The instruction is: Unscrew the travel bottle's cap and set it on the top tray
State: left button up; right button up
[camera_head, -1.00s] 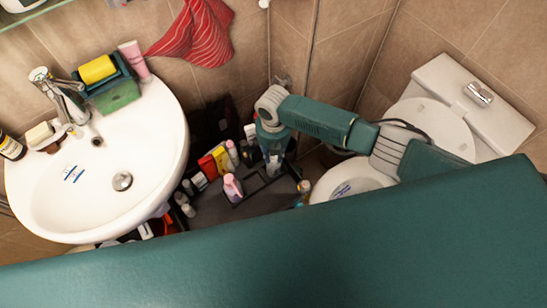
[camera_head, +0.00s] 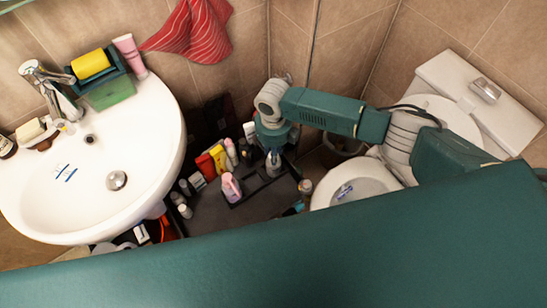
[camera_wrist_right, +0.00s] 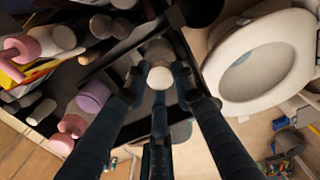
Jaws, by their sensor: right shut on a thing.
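The travel bottle with a pale, rounded cap (camera_wrist_right: 160,77) is in the right wrist view, between the fingers of my right gripper (camera_wrist_right: 160,88). The fingers are shut on the cap from above and hide much of the bottle. In the head view my right gripper (camera_head: 273,151) points down over the far right part of the cart, and the bottle is small there. The cart's dark top tray (camera_head: 208,215) has bare room at its near side. My left gripper is in neither view.
A pink bottle (camera_head: 231,187) stands near the middle of the tray. Red and yellow boxes (camera_head: 211,164) and several small bottles crowd its left and back. The sink (camera_head: 90,170) is left of the cart, the toilet (camera_head: 355,182) right.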

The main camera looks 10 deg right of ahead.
jog(key=shift+d+r+p, duration=0.1)
jog(key=shift+r+p, duration=0.1)
jog(key=shift+p, duration=0.2)
grip_shut()
jog(key=shift+r+p, duration=2.3)
jog(key=shift+r, duration=0.5)
